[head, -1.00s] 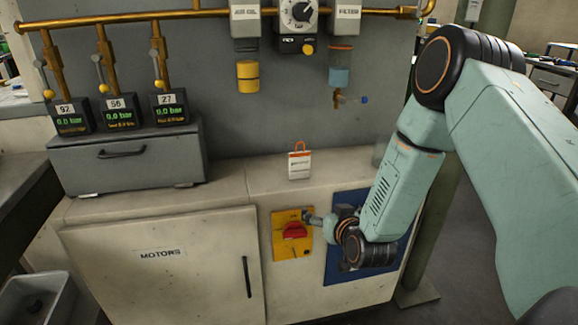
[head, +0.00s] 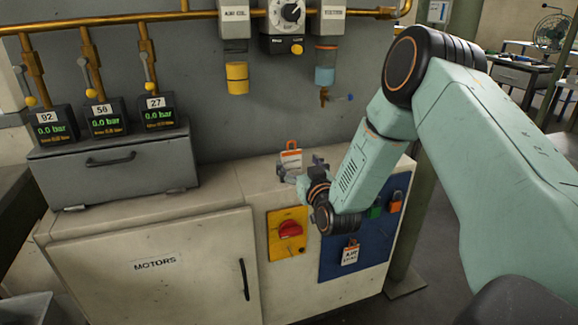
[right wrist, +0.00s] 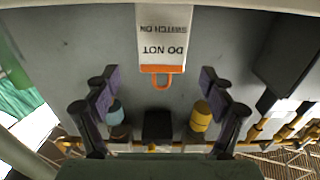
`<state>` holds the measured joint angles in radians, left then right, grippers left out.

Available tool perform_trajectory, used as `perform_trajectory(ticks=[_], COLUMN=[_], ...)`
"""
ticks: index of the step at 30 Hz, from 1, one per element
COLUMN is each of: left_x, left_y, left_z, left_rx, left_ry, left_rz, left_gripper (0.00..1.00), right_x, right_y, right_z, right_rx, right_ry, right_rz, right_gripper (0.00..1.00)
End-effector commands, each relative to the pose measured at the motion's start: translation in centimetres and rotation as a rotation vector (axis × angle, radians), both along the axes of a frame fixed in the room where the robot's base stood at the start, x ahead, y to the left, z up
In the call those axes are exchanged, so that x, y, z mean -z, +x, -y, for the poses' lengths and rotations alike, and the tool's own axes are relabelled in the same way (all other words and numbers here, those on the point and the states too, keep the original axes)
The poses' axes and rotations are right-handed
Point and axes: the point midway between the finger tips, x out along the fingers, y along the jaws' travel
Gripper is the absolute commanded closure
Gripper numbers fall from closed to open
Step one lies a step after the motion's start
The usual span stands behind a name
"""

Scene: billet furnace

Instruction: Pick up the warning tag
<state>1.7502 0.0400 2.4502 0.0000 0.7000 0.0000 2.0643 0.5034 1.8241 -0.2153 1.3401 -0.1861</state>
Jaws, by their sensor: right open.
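The warning tag (head: 291,157) is a white card with an orange top and loop, at the back of the cabinet top near the grey wall. In the right wrist view the tag (right wrist: 162,38) appears upside down and reads "DO NOT SWITCH ON". My right gripper (head: 300,172) is at the cabinet top in front of the tag and hides its lower part. In the wrist view its fingers (right wrist: 156,88) are spread wide with nothing between them, and the orange loop lies in line with the gap. My left gripper is not in view.
A yellow plate with a red rotary switch (head: 290,230) is on the cabinet front. Beside it a blue board (head: 337,262) carries padlocks and another white tag (head: 350,254). A grey drawer box (head: 115,170) stands left. A bowl with a yellow section (head: 237,78) and a valve hang above.

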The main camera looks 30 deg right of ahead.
Motion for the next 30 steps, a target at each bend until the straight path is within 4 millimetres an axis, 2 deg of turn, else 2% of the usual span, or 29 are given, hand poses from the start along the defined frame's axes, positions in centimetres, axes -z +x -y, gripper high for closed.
perform_trajectory(ticks=[6,9,13,20,30], left_x=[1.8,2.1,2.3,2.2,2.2], left_y=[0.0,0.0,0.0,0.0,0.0], left_z=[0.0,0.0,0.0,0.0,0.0], left_rx=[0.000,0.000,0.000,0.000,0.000], left_ry=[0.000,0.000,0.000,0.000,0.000], left_rz=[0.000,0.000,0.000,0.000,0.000], left_gripper=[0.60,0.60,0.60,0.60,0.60], right_x=[0.1,0.1,0.0,0.0,0.0], right_y=[3.2,4.3,5.0,5.1,5.1], right_z=[0.3,0.6,0.6,0.5,0.5], right_rx=[-0.001,-0.001,0.000,-0.001,-0.001], right_ry=[-0.003,-0.001,0.000,0.000,0.000], right_rz=[0.003,0.002,-0.001,-0.001,-0.001], right_gripper=[0.17,0.17,0.17,0.18,0.47])
